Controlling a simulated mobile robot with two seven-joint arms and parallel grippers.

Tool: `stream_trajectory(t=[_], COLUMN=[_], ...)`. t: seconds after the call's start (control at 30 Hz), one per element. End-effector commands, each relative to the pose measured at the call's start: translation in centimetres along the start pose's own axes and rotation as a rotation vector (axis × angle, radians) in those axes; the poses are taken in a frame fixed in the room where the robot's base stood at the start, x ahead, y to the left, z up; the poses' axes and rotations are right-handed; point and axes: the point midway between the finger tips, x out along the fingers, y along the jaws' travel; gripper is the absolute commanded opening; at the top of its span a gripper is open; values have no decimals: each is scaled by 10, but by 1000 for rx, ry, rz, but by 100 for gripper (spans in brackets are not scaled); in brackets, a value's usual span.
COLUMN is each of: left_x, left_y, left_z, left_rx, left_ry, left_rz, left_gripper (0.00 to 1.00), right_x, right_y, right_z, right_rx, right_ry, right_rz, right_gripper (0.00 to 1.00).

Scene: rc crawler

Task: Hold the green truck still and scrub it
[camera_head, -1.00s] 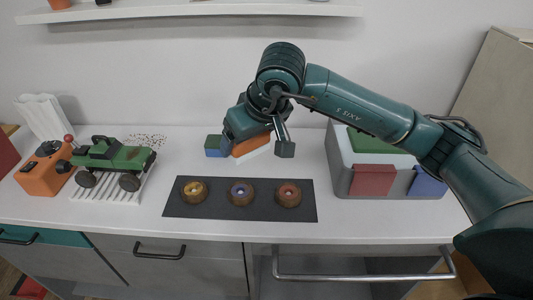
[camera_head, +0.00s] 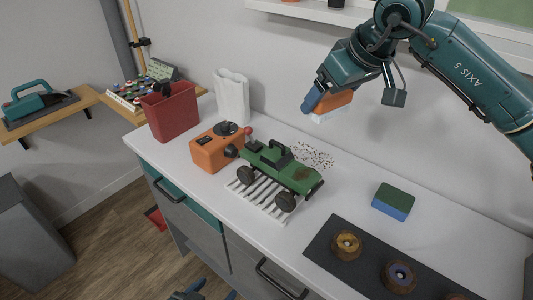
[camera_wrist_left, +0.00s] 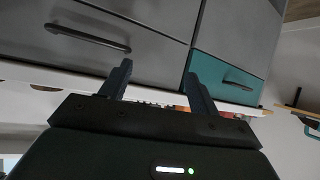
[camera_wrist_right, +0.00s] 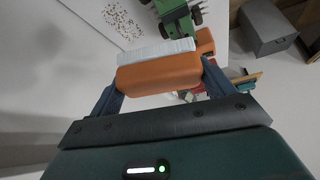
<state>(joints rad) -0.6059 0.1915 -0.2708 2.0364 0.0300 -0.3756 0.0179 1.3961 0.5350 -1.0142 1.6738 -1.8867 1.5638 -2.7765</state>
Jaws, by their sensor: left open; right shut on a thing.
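The green truck (camera_head: 285,168), with dark wheels and a brown patch on its body, stands on a white slatted rack (camera_head: 250,198). Its edge also shows in the right wrist view (camera_wrist_right: 176,18). My right gripper (camera_head: 322,100) is shut on an orange brush (camera_head: 334,103) with white bristles, held in the air behind and above the truck. The right wrist view shows the brush (camera_wrist_right: 160,74) between both fingers. My left gripper (camera_head: 203,292) is low at the bottom edge, in front of the counter. The left wrist view shows its fingers (camera_wrist_left: 156,86) open and empty, facing the drawers.
An orange box with a knob and red-topped lever (camera_head: 215,150) stands close left of the truck. A red bin (camera_head: 170,112) is further left. A green-and-blue sponge (camera_head: 393,202) and a dark mat with round pieces (camera_head: 325,240) lie to the right. Dark specks (camera_head: 315,154) lie behind the truck.

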Motion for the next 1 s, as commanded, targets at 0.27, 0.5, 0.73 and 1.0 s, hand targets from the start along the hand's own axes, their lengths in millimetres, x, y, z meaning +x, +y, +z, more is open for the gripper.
stream_trajectory(t=[0.27,0.5,0.73,1.0], left_x=[40,60,65,81], left_y=[22,22,17,23], left_z=[-120,-212,-261,-279], left_rx=[101,132,139,138], left_ry=[289,450,518,531], left_rz=[186,287,324,330], left_gripper=[62,62,62,62], right_x=[0,0,0,0], right_y=[0,0,0,0], right_z=[0,0,0,0], right_rx=[1,1,1,1], right_ry=[0,0,0,0], right_rz=[0,0,0,1], right_gripper=[63,63,63,63])
